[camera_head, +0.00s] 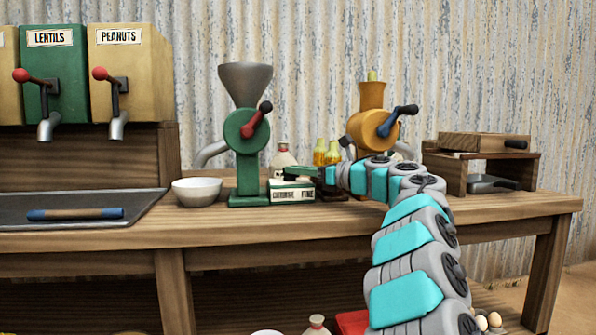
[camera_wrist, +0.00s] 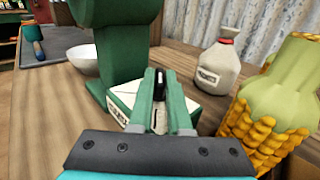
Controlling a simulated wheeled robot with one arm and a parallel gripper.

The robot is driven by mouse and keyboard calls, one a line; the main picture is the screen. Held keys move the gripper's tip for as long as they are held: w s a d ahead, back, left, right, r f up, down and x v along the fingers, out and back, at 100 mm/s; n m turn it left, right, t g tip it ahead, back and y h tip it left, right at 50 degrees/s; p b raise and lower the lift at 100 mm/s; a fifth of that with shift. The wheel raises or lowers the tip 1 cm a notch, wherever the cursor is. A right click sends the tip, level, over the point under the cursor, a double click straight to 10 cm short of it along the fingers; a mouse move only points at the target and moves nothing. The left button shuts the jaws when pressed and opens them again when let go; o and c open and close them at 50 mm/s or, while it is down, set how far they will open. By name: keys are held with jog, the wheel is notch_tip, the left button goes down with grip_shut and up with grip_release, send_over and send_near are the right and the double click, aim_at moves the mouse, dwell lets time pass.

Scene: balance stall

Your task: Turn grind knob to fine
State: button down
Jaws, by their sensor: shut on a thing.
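My gripper (camera_head: 295,172) reaches in from the right, just above this box. In the wrist view my green fingers (camera_wrist: 159,82) are shut on a narrow dark grind knob (camera_wrist: 159,88) over the box top. The fingers hide much of the knob, so I cannot tell which way it points.
A white bowl (camera_head: 197,191) stands left of the grinder. A cloth sack (camera_wrist: 216,64) and yellow corn cobs (camera_wrist: 275,105) stand close to the right of my gripper. An orange grinder (camera_head: 373,125) is behind my arm.

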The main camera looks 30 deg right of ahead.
jog(key=c, duration=1.1)
grip_release()
jog(key=shift+c, duration=0.2)
jog(key=v, duration=0.7)
jog(key=shift+s+d, duration=0.2)
jog(key=shift+s, duration=0.15)
